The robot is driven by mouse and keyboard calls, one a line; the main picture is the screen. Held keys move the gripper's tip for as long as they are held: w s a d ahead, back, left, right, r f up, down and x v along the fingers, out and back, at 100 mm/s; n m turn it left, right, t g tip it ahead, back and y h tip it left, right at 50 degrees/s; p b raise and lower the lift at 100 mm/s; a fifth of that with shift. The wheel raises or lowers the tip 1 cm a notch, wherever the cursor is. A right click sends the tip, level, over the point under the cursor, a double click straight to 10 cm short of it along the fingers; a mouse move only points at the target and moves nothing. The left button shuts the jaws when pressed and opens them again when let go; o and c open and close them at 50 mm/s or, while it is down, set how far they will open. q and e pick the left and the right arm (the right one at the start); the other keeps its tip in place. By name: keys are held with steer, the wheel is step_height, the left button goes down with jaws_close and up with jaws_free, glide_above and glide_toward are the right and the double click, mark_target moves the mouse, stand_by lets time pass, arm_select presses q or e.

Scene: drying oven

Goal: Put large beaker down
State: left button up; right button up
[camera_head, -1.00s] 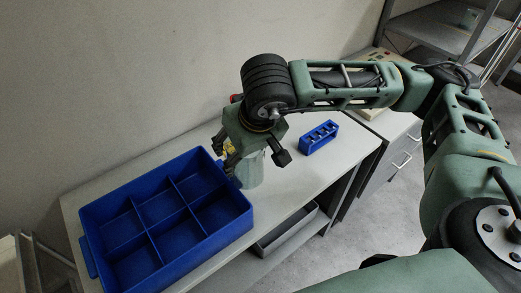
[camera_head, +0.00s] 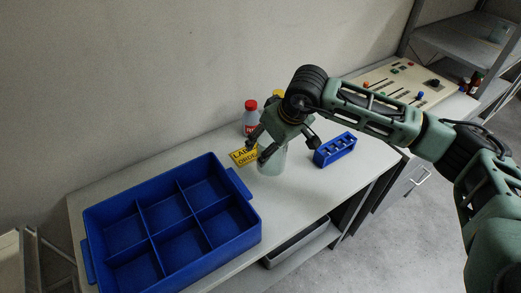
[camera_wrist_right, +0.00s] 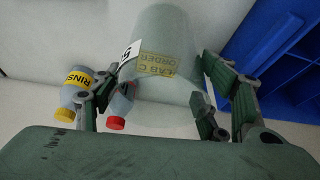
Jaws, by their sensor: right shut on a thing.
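The large beaker (camera_head: 271,160) is clear, pale green glass, upright over the white table between the blue crate and the small blue rack. My right gripper (camera_head: 279,148) is shut on it from above and behind. In the right wrist view the beaker (camera_wrist_right: 178,45) fills the middle, with the gripper's fingers (camera_wrist_right: 158,103) on either side of its wall. My left gripper is out of view.
The blue divided crate (camera_head: 254,238) stands at the left with empty compartments. A control panel (camera_head: 405,85) sits farther right. Bare table (camera_head: 305,190) lies in front.

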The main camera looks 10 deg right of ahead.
steer(key=shift+w+a+f+p, duration=0.3)
steer(key=shift+w+a+f, duration=0.55)
steer(key=shift+a, duration=0.15)
step_height(320, 180, down, 3)
steer(key=shift+f+p, duration=0.1)
steer(key=shift+p, duration=0.75)
steer(key=shift+f, duration=0.3)
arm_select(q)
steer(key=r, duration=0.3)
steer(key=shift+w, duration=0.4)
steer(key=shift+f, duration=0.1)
arm_select(e)
steer(key=shift+f, duration=0.2)
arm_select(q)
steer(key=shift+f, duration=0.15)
arm_select(e)
steer(key=o, duration=1.3)
steer(key=shift+c, duration=0.2)
